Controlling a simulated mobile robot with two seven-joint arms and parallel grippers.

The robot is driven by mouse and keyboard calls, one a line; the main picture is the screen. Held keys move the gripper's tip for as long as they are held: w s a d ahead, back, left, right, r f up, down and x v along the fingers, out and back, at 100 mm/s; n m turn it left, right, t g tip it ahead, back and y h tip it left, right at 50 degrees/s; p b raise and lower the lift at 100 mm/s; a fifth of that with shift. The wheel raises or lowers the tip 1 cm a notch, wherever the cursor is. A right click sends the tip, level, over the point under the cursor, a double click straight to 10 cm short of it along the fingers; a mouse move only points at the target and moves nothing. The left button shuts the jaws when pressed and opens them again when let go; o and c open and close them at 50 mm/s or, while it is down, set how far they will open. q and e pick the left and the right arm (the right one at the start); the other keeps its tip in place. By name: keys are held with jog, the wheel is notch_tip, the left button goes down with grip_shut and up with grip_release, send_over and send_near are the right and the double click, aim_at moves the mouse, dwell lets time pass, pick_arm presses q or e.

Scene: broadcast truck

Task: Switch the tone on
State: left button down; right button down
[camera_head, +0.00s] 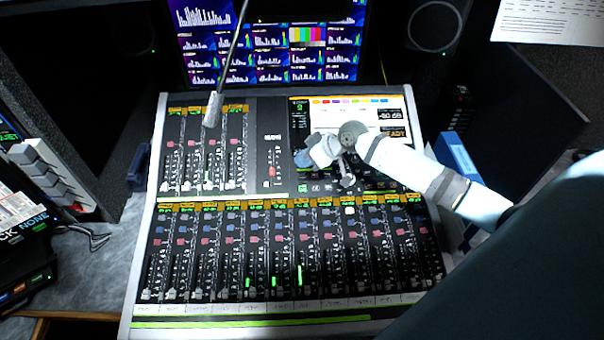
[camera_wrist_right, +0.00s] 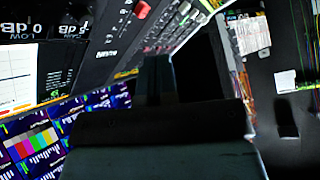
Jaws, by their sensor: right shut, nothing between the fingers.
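The mixing console (camera_head: 278,190) lies in front of me, with rows of faders, coloured buttons and an upright display panel (camera_head: 338,117) at its back right. My right arm reaches in from the right over the console. My right gripper (camera_head: 346,180) is over the buttons below the display, shut and empty. Whether it touches a button I cannot tell. In the right wrist view its dark fingers (camera_wrist_right: 157,80) are together in front of the console face (camera_wrist_right: 118,45). I cannot pick out a tone switch by its label; my arm hides part of that area. My left gripper is not in view.
A monitor (camera_head: 270,45) with colour bars stands behind the console. A thin microphone stalk (camera_head: 233,50) hangs over the upper left faders. Speakers (camera_head: 435,25) flank the back. A blue binder (camera_head: 457,155) stands at the right. The lower fader rows are clear.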

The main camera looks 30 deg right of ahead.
aim_at(302, 175)
jog(key=shift+f, duration=0.1)
jog(key=f+b, duration=0.2)
jog(key=w+d+f+b, duration=0.1)
jog(key=f+b, duration=0.1)
jog(key=b, duration=0.1)
jog(key=w+f+b, duration=0.1)
jog(key=f+b, duration=0.1)
jog(key=f, duration=0.1)
jog(key=shift+w+d+f+b, duration=0.1)
jog(key=shift+w+d+b, duration=0.15)
jog(key=shift+b, duration=0.15)
jog(key=shift+w+d+f+b, duration=0.2)
jog(key=shift+f+b, duration=0.1)
jog(key=shift+f, duration=0.1)
dwell(0.9)
jog(key=shift+f, duration=0.1)
dwell(0.4)
